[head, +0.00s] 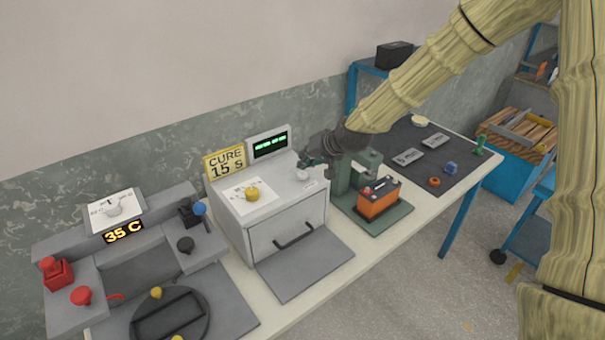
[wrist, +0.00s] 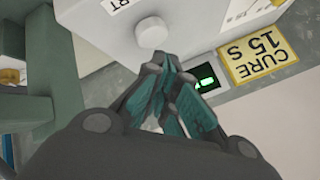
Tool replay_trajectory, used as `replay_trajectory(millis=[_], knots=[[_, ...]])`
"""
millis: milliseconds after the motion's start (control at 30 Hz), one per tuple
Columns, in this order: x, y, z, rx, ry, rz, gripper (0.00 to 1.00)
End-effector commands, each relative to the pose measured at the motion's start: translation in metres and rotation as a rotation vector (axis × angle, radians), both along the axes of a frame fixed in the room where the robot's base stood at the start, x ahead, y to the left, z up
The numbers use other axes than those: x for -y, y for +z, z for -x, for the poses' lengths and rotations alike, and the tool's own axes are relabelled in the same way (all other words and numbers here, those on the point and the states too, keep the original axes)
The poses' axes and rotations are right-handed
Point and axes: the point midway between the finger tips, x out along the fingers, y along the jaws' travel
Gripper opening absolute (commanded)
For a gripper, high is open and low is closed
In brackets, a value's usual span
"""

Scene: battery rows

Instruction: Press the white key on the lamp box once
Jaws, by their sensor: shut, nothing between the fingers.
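The lamp box (head: 270,222) is a pale grey box on the bench, with a yellow knob (head: 252,194) on its top. The round white key (head: 302,175) sits near the right side of its top. In the wrist view the white key (wrist: 151,33) shows just beyond my fingertips, beside a partly visible label ending in "RT". My gripper (head: 306,163) is shut and empty, close above the key in the head view. In the wrist view my gripper (wrist: 160,60) has its teal-padded fingers together at the tips. I cannot tell whether the tips touch the key.
A yellow "CURE 15 S" sign (head: 225,162) and a green-lit display (head: 269,144) stand behind the box. A green press stand with an orange battery (head: 378,199) is just right. A grey station with red knobs (head: 81,295) and a "35 C" readout (head: 123,232) is left.

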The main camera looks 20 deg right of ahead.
Motion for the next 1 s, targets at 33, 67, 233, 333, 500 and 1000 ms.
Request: replay_trajectory(millis=[33,67,233,333,500,1000], knots=[[0.0,0.0,0.0,0.0,0.0,0.0,0.0],[0.0,0.0,0.0,0.0,0.0,0.0,0.0],[0.0,-0.0022,0.0001,0.0,0.0,0.0,0.0],[-0.0002,-0.0054,0.0001,0.0,-0.001,-0.001,0.0],[-0.0004,-0.0085,0.0002,0.0,-0.001,-0.001,0.0],[-0.0004,-0.0096,0.0002,0.0,0.0,0.0,0.0]])
